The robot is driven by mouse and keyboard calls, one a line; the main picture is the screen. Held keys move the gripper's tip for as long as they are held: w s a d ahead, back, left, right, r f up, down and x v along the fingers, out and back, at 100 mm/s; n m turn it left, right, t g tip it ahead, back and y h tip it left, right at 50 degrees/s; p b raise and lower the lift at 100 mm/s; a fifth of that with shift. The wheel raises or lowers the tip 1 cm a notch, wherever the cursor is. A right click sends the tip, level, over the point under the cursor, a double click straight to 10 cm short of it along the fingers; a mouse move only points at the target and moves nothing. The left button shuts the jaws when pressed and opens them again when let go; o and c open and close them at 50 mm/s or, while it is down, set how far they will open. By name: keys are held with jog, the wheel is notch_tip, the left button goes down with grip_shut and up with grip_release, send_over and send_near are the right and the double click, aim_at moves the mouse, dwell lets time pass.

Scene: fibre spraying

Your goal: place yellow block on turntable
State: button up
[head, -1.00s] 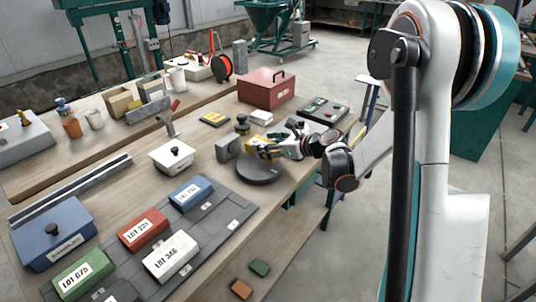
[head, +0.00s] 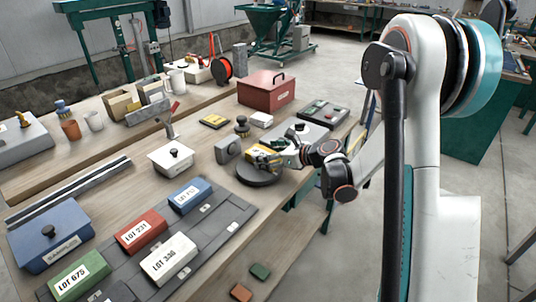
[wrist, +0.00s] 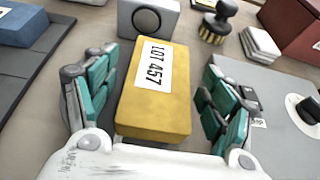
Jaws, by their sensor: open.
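The yellow block (wrist: 155,100), labelled LOT 457, lies between the two teal-padded fingers of my gripper (wrist: 162,72) in the wrist view. The fingers are open, with a gap on each side of the block. In the head view the yellow block (head: 261,154) is at the dark round turntable (head: 258,178), over its far part. My gripper (head: 272,157) reaches it from the right and partly hides it. The turntable is not clearly seen in the wrist view, and the contact under the block is hidden.
A grey box with a round face (head: 228,149) stands left of the turntable, with a dark-knobbed stamp (head: 242,126) behind it. A red toolbox (head: 266,88) is farther back. A grey lidded box (wrist: 275,110) is close right of my fingers. Lot-labelled blocks lie on a dark mat (head: 222,222) at front.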

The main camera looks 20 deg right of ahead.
jog(key=shift+r, duration=0.2)
jog(key=p+v, duration=0.3)
jog(key=v, duration=0.9)
jog(key=shift+f, duration=0.2)
